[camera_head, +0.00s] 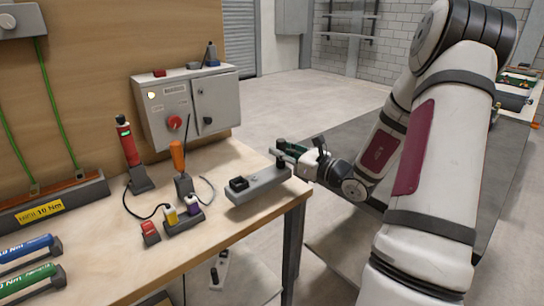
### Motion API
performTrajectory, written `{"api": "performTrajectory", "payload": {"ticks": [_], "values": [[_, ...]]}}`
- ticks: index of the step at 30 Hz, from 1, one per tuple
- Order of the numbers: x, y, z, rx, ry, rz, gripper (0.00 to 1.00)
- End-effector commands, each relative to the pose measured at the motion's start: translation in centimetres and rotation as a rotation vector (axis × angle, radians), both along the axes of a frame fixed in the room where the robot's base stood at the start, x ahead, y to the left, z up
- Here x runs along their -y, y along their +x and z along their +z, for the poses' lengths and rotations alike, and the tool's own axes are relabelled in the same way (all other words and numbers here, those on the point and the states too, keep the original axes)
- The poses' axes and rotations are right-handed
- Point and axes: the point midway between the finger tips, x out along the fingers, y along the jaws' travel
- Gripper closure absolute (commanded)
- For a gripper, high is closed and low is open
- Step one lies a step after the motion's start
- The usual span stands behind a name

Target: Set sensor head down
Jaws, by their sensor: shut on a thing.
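My gripper (287,155) reaches in from the right, over the right end of a grey block (258,190) near the bench's right edge. It is shut on a small dark upright piece, which I take to be the sensor head (281,144). The piece's top shows above the fingers and its lower part comes down at the block's right end. I cannot tell whether it touches the block. A black square fitting (239,183) sits on the block's left end.
The wooden bench (110,245) holds a red-and-black tool (127,140) in a stand, an orange-handled screwdriver (178,155), a small rack (184,222) and a red-capped piece (150,232). A grey control box (205,107) stands behind. Blue and green torque tools (28,280) lie front left.

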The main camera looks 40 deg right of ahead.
Motion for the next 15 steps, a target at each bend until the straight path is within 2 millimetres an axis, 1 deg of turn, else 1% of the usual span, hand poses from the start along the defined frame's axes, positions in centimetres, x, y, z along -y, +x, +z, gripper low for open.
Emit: {"api": "performTrajectory", "payload": {"ticks": [1,3,6,15], "values": [[0.3,1.2,-0.1,0.004,0.001,0.002,1.00],[0.8,2.5,-0.3,0.003,0.000,0.002,1.00],[1.3,4.0,-0.4,0.003,0.001,0.002,1.00],[2.0,5.8,-0.6,0.002,0.001,0.001,1.00]]}}
